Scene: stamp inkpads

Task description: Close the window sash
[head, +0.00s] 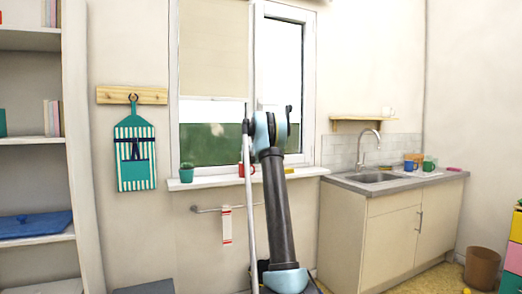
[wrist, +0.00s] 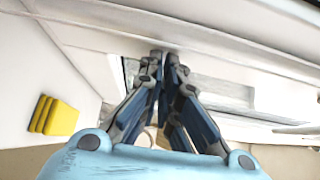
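The window (head: 174,60) is white-framed, with a beige blind over the upper left pane. Its right-hand sash (head: 259,50) has a white frame around clear glass; its lower part is partly hidden behind my arm. I cannot tell how far it stands open. In the wrist view, my gripper (wrist: 165,56) has its dark fingertips together, at or very near a long white frame edge (wrist: 110,35). I see nothing held between them. In the head view my arm hides the gripper.
A towel rail (head: 205,209) is below.

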